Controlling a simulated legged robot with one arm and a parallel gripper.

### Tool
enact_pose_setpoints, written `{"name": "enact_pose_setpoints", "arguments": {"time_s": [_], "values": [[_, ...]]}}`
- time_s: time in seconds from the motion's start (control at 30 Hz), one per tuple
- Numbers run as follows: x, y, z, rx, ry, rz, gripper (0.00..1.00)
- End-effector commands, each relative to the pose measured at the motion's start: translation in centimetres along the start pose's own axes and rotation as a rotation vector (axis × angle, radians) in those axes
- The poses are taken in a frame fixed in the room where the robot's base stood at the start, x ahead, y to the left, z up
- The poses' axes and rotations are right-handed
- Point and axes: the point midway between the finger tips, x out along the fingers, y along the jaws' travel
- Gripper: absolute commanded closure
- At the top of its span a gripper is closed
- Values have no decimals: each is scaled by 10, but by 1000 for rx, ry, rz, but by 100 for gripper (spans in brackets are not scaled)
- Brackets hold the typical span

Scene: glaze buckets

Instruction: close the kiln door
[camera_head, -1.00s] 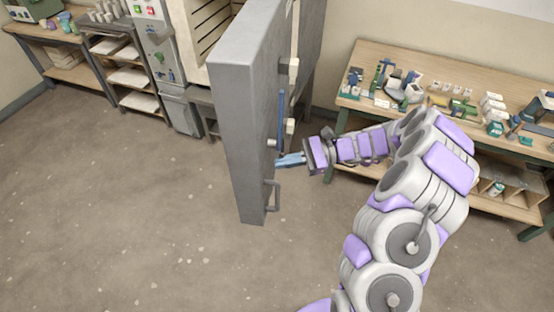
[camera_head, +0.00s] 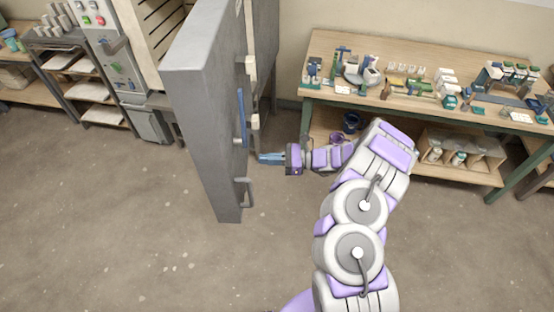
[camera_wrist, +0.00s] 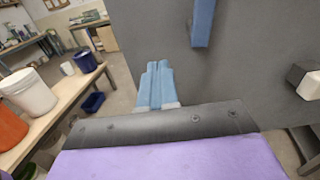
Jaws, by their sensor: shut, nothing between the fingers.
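The kiln door (camera_head: 200,100) is a thick grey slab standing wide open, its edge towards me, left of centre in the head view. A dark handle (camera_head: 246,192) and a blue bar (camera_head: 241,118) are on its right-hand face. The kiln (camera_head: 152,35) is behind it, its slatted inside partly showing. My gripper (camera_head: 262,158) is shut and empty, pointing left at the door's right-hand face near the handle. In the wrist view the blue fingers (camera_wrist: 157,85) are together in front of the grey door face (camera_wrist: 240,75). Whether they touch it I cannot tell.
A workbench (camera_head: 400,75) with tools and small pots stands at the back right, with a lower shelf. A shelf rack (camera_head: 75,65) and control panel (camera_head: 120,60) stand at the left. White and orange buckets (camera_wrist: 28,92) show in the wrist view. The floor (camera_head: 110,220) left of the door is clear.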

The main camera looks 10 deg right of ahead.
Motion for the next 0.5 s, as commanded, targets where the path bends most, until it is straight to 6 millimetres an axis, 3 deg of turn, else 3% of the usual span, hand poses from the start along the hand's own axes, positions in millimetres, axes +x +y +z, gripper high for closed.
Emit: {"name": "enact_pose_setpoints", "arguments": {"time_s": [0.2,0.5], "values": [[45,2,0,1,-1,5,100],[76,0,0,-1,1,1,100]]}}
